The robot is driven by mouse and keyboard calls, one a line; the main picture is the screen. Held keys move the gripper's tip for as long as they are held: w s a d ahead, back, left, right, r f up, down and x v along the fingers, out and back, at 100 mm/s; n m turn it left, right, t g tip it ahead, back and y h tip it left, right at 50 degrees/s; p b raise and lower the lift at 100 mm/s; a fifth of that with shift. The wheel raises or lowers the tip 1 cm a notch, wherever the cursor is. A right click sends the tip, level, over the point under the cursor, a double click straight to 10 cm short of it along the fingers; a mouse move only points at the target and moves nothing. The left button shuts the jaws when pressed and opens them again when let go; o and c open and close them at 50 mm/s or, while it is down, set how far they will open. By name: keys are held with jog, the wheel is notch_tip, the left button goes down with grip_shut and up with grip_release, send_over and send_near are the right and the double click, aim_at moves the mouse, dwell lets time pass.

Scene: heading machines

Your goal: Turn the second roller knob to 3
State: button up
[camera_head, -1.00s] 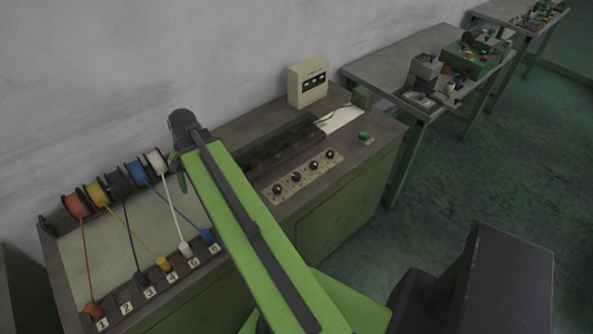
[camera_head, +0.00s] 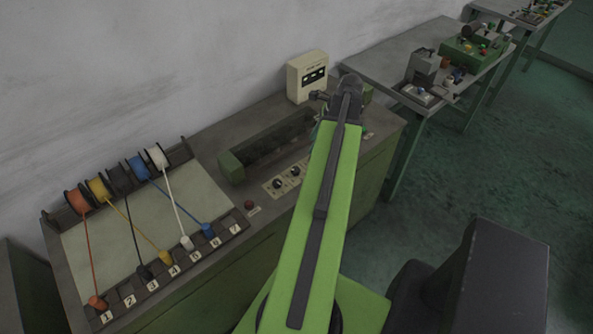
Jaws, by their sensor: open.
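A pale strip with a row of dark roller knobs lies on the front of the green bench machine, left of my arm. Two knobs show: the leftmost knob (camera_head: 278,184) and the second knob from the left (camera_head: 295,171). Their settings are too small to read. My raised green arm hides the rest of the row. The arm's dark far joint is up near the cream box, right of the visible knobs. My gripper is hidden behind the arm, so its jaws cannot be seen.
A cream box with a dark display (camera_head: 308,77) stands at the back. A dark trough with a green end block (camera_head: 231,167) lies behind the knobs. A red button (camera_head: 250,204) is to the left, near coloured spools with cords (camera_head: 137,168). Another table (camera_head: 396,52) stands right.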

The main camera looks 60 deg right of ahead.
aim_at(296, 169)
jog(key=b+x, duration=1.2)
jog(key=x, duration=0.3)
jog(key=shift+f+b, duration=0.2)
jog(key=shift+b, duration=0.15)
